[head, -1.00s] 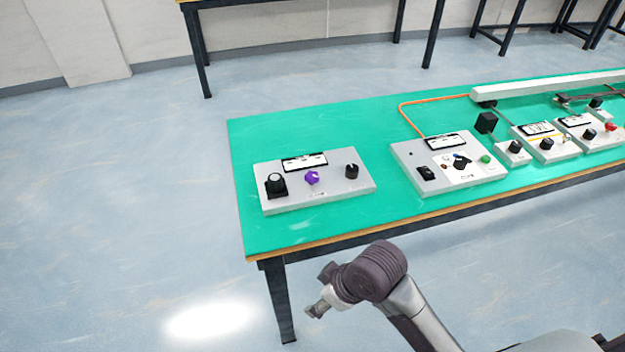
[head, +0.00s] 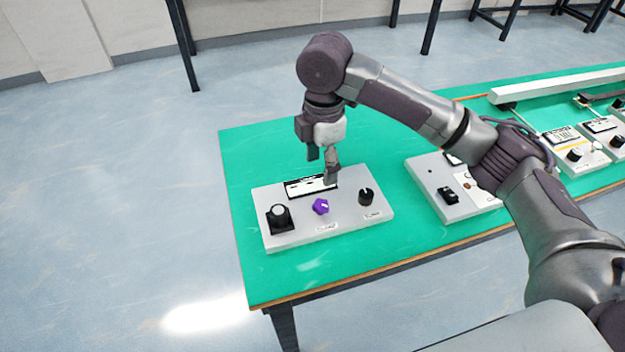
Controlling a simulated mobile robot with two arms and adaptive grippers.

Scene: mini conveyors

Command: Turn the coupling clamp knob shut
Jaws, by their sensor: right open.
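A light grey control box (head: 262,205) sits at the left end of the green-topped table. On it are a black knob with a pale top in a square mount (head: 279,218), a purple lobed knob (head: 320,206) in the middle, and a round black knob (head: 366,196) at the right. The small labels are too small to read, so I cannot tell by name which is the coupling clamp knob. My right gripper (head: 322,168) points down, open and empty, above the back of the box near the display (head: 305,187). It appears apart from the knobs. My left gripper is out of view.
A second grey box (head: 428,180) stands to the right, partly hidden by my right arm. More boxes (head: 574,154) and a long white rail (head: 560,85) lie farther right. The green table top (head: 250,150) is clear around the left box.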

